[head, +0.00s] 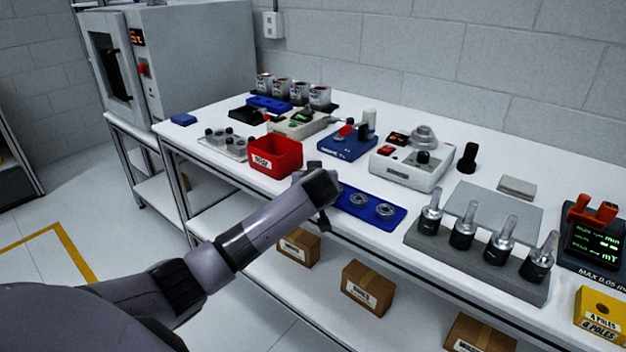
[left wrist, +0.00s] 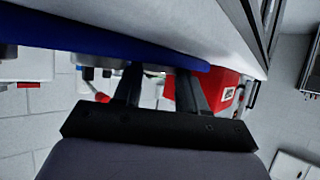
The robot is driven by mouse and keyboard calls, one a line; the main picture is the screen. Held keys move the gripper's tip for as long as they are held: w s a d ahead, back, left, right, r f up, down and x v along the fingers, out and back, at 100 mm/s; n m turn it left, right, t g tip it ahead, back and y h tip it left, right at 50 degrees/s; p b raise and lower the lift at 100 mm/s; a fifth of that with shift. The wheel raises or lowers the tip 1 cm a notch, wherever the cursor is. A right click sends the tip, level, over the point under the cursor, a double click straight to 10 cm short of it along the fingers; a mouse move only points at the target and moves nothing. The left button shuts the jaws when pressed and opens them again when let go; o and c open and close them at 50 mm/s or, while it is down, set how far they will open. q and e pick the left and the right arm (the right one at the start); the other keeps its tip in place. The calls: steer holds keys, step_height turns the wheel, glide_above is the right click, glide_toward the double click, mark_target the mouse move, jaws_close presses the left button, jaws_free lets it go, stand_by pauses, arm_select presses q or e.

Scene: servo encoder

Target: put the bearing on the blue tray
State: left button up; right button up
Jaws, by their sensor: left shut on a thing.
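The blue tray (head: 398,222) lies along the front edge of the white bench, in the middle of the head view. Two silver ring-shaped bearings, one left (head: 358,200) and one right (head: 385,211), sit on it. My left gripper (head: 324,198) is at the tray's left end, its fingertips mostly hidden by my wrist. In the left wrist view my gripper (left wrist: 160,80) has its two fingers a gap apart, tips at the edge of the blue tray (left wrist: 100,44). My right gripper is not in view.
A red bin (head: 276,158) stands just behind my left gripper. A grey rack with several metal tool holders (head: 475,262) stands right of the tray. Blue and white devices stand behind it. Cardboard boxes (head: 368,288) sit on the shelf below.

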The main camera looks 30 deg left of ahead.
arm_select(q)
steer(key=shift+s+f, duration=0.15)
steer(key=shift+f, duration=0.4)
steer(key=o, duration=0.7)
steer(key=shift+o, duration=0.9)
steer(key=shift+d+f, duration=0.1)
steer(key=shift+f, duration=0.1)
steer(key=shift+r, duration=0.35)
steer(key=shift+r+p, duration=0.45)
steer(key=shift+p, duration=0.15)
steer(key=v, duration=1.1)
steer(key=shift+s+d+r, duration=0.2)
steer(key=shift+r, duration=0.2)
